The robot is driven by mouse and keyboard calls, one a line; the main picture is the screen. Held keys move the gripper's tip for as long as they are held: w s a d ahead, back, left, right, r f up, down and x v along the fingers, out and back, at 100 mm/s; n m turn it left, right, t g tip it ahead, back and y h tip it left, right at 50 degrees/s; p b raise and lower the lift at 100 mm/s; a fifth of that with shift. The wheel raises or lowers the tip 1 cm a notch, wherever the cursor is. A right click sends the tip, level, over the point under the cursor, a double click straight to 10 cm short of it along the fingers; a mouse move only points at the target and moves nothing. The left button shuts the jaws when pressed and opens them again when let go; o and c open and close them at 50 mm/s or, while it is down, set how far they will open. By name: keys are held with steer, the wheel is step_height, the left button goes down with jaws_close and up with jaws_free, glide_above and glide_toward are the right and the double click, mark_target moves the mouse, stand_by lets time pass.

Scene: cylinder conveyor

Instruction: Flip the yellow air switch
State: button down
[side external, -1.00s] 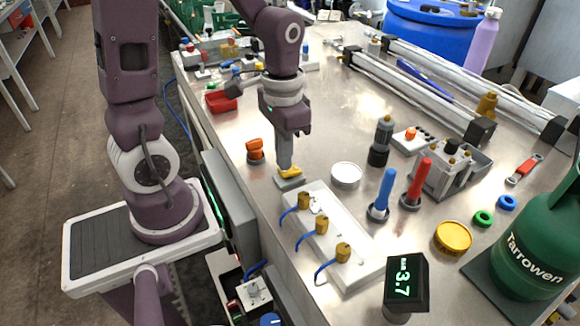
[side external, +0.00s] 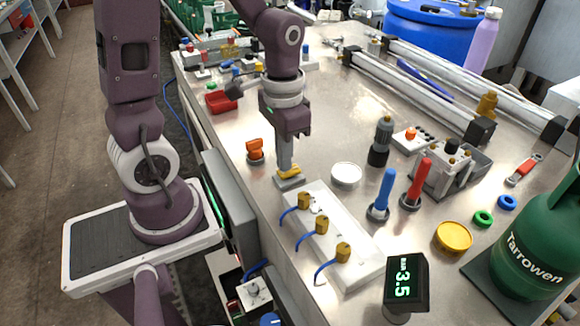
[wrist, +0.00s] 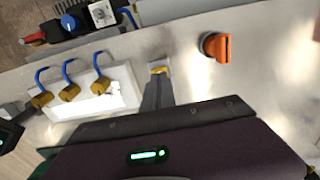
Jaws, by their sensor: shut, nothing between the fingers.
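The yellow air switch (side external: 291,172) is a small yellow rocker on a grey base at the end of the white manifold block. My gripper (side external: 286,167) points down with its fingertips at the switch; they look to touch it, and partly cover it. The fingers are together with nothing between them. In the wrist view the yellow switch (wrist: 158,70) shows just beyond my fingertips (wrist: 157,80). The digital gauge (side external: 405,282) reads 3.5.
The white manifold block (side external: 353,270) with brass fittings and blue hoses lies beside the switch. An orange knob (side external: 255,150) stands to the left. A white round lid (side external: 346,175), blue handle (side external: 386,188) and red handle (side external: 419,180) stand to the right. A green cylinder (side external: 540,240) stands at right.

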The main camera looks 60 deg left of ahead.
steer(key=shift+r, duration=3.05)
steer(key=s+d+r+t, duration=0.5)
steer(key=s+r, duration=0.2)
steer(key=s, duration=0.1)
steer(key=shift+s+r+t, duration=0.3)
steer(key=shift+s, duration=0.1)
steer(key=g, duration=0.6)
glide_above(294, 168)
steer(key=shift+f, duration=0.2)
